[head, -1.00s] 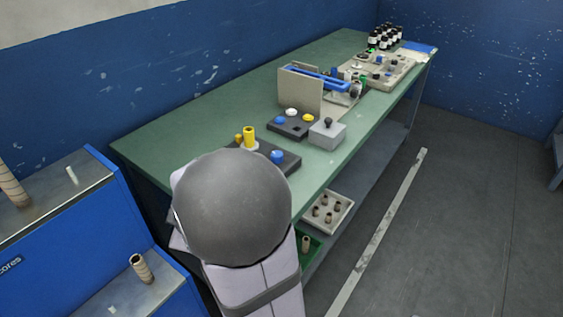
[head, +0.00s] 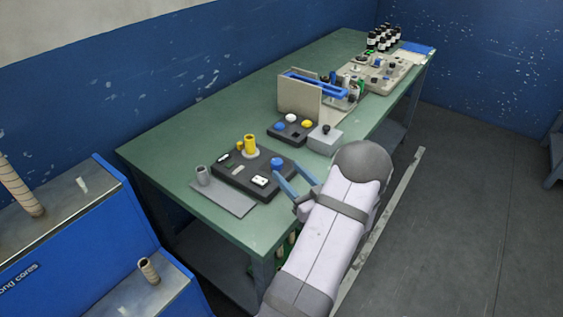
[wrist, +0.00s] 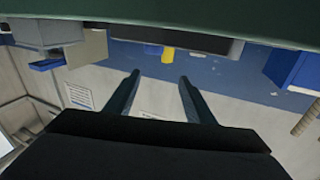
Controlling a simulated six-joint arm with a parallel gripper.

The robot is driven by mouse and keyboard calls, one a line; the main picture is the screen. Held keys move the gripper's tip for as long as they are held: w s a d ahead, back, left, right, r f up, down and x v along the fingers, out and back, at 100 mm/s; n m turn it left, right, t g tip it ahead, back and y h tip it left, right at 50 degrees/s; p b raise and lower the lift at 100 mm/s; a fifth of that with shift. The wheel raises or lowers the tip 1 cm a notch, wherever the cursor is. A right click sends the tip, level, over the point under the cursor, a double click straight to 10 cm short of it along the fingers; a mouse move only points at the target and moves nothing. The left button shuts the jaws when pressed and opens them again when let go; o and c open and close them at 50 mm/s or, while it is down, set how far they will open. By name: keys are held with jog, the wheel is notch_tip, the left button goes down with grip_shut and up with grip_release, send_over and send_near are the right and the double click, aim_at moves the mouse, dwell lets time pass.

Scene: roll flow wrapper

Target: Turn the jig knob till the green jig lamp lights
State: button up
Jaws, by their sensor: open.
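A black jig box (head: 228,178) sits near the close end of the green bench. It bears a blue knob (head: 277,163) at its right corner, a yellow post (head: 250,146) on a pale collar, and a white-faced switch (head: 259,181). A small green spot (head: 226,160) shows at its back left; I cannot tell if it is a lit lamp. My gripper (head: 288,171) is open and empty, its blue fingers beside the knob at the bench's front edge. Contact cannot be made out. In the wrist view my fingers (wrist: 159,78) are apart with nothing between them.
Behind are a box with coloured buttons (head: 291,127), a grey box with a black knob (head: 325,138) and a beige upright panel (head: 299,95). Free bench top (head: 190,125) lies at the back left.

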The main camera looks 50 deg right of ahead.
aim_at(279, 166)
jog(key=shift+s+d+f+g+h+p, duration=0.1)
jog(key=shift+s+d+f+g+h, duration=0.05)
jog(key=shift+f, duration=0.35)
jog(key=shift+s+d+f+g+h+p, duration=0.1)
jog(key=shift+s+f+h+p, duration=0.1)
jog(key=shift+f, duration=0.35)
jog(key=shift+s+d+f+g+h+p, duration=0.1)
jog(key=shift+d+f+g+h, duration=0.05)
jog(key=shift+f, duration=0.35)
jog(key=shift+p+x, duration=0.75)
jog(key=shift+x, duration=2.95)
jog(key=shift+a, duration=0.1)
jog(key=c, duration=1.1)
jog(key=shift+o, duration=0.2)
